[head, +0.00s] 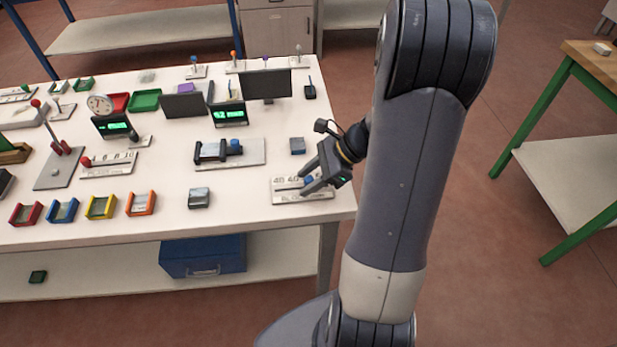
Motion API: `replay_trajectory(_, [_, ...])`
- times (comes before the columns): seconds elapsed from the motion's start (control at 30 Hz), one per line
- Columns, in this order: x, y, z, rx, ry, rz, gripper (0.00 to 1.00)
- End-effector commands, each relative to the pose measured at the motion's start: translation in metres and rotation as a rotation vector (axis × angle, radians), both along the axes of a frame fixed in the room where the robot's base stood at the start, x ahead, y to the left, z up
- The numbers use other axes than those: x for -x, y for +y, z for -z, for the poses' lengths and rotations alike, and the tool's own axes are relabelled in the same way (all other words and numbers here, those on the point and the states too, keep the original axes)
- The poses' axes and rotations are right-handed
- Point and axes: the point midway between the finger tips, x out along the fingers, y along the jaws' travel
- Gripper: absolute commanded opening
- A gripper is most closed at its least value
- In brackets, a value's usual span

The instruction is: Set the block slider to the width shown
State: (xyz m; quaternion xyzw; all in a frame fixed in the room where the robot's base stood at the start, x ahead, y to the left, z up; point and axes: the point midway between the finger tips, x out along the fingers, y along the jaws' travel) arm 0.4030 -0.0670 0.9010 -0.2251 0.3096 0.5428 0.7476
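The block slider (284,196) is a pale plate with printed numbers and a partly covered label starting "BLOCK", near the table's front right corner. Its blue knob (309,179) shows between the fingers of my gripper (304,181). The fingers stand apart on either side of the knob, low over the plate. Contact with the knob cannot be made out. My gripper hides the right part of the scale, so the slider's setting cannot be read. Two green-lit displays, one in the middle (230,115) and one at left (117,127), show text too small to read.
A grey plate with a dark clamp and blue knob (229,153) lies left of the slider. A small blue-grey block (297,146) lies behind it and a grey block (199,197) to its left. Several coloured trays (140,203) line the front edge. Dark screens (265,86) stand behind.

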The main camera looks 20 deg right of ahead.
Motion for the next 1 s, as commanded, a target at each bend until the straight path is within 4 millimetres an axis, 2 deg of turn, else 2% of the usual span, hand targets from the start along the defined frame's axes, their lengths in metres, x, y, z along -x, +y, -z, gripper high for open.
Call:
replay_trajectory(0.23, [0.0, 0.0, 0.0, 0.0, 0.0, 0.0, 0.43])
replay_trajectory(0.37, [0.002, -0.007, -0.007, 0.0, -0.001, 0.0, 0.43])
replay_trajectory(0.8, [0.019, -0.062, -0.064, 0.002, -0.003, 0.004, 0.43])
replay_trajectory(1.0, [0.023, -0.072, -0.075, 0.001, 0.0, 0.001, 0.43])
